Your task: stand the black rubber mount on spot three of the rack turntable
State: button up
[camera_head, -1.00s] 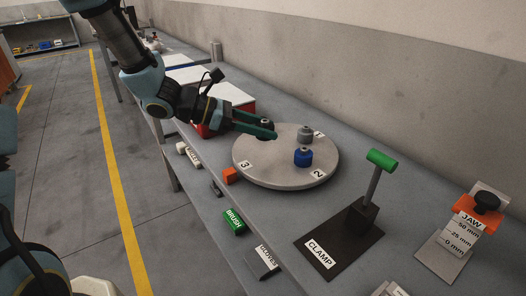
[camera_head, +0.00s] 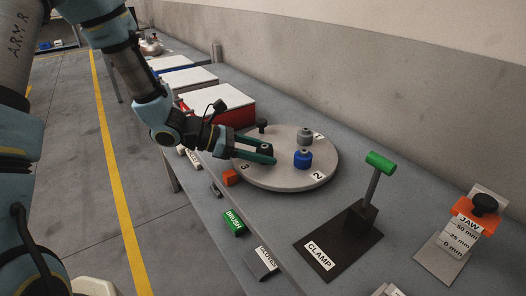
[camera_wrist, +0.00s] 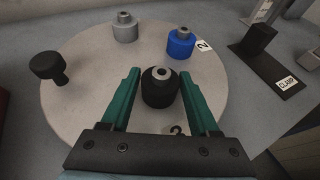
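The black rubber mount (camera_wrist: 160,88) is upright between the fingertips of my gripper (camera_wrist: 160,84) in the wrist view, with a finger close against each side. In the head view my gripper (camera_head: 268,153) reaches over the front left of the grey round turntable (camera_head: 290,180), and the fingers mostly hide the mount. The label 3 (camera_head: 244,167) is beside the gripper; the wrist view shows a label (camera_wrist: 175,130) just below the mount, partly covered. I cannot tell whether the mount's base touches the turntable.
A grey mount (camera_head: 305,134) stands near label 1 and a blue mount (camera_head: 302,160) near label 2. A black knob-headed piece (camera_head: 262,125) is at the turntable's back left. An orange block (camera_head: 230,177) lies by its rim. The clamp stand (camera_head: 352,235) is at the right.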

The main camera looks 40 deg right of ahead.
jog(key=shift+o, duration=1.4)
jog(key=shift+r, duration=0.1)
jog(key=b+v, duration=0.1)
jog(key=v, duration=1.1)
jog(key=w+a+m+t+y, duration=0.1)
jog(key=a+m+y, duration=0.3)
jog(key=a, duration=0.6)
jog(key=w+a+m+t+y, duration=0.1)
jog(key=a+m+t+y, duration=0.2)
jog(key=a, duration=0.8)
jog(key=w+a+f+m+t+y, duration=0.1)
jog(key=a+m+t+y, duration=0.3)
jog(key=a, duration=0.6)
jog(key=shift+w+a+m+y, duration=0.25)
jog(key=shift+m+y, duration=0.05)
jog(key=shift+m, duration=0.8)
jog(key=shift+f, duration=0.1)
